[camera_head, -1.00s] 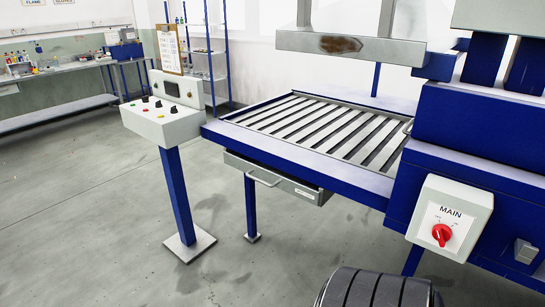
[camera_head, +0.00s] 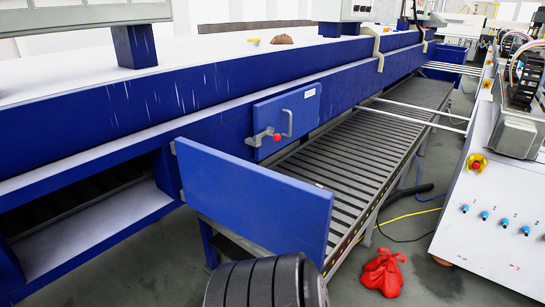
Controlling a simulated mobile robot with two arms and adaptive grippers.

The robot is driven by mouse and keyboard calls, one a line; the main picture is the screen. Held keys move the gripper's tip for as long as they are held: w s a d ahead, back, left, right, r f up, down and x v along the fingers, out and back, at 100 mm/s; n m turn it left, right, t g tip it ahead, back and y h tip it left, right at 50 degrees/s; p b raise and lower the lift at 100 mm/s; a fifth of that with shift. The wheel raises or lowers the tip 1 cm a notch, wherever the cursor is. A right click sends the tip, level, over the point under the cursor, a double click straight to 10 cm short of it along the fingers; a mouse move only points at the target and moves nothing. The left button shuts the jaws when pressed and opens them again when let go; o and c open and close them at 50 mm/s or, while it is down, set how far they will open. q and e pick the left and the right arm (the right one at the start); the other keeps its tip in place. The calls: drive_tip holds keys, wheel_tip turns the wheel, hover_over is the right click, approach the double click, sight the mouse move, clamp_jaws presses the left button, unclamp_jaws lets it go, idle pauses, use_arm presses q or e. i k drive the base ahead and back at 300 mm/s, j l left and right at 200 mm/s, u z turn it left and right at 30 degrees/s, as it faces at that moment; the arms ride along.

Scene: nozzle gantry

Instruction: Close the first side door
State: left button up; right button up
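Farther along, a smaller blue panel (camera_head: 286,118) with a metal handle and a red-knobbed latch (camera_head: 265,136) lies against the machine's side. I cannot tell if it is fully shut. Neither of my grippers is in view.
A slatted roller conveyor (camera_head: 360,150) runs back beside the machine, behind the open door. A white cabinet (camera_head: 490,220) with blue knobs and a red-yellow emergency button stands at right.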

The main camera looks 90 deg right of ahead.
sight(281, 213)
drive_tip(key=k+l+z, duration=0.1)
drive_tip(key=l, duration=0.25)
drive_tip(key=k+l+z, duration=0.1)
drive_tip(key=k+l, duration=0.15)
drive_tip(key=k+l+z, duration=0.15)
drive_tip(key=l, duration=0.25)
drive_tip(key=k+l+z, duration=0.1)
drive_tip(key=l, duration=0.3)
drive_tip(key=k+l+z, duration=0.1)
drive_tip(key=l, duration=0.25)
drive_tip(key=k+l+z, duration=0.1)
drive_tip(key=l, duration=0.3)
drive_tip(key=k, duration=0.05)
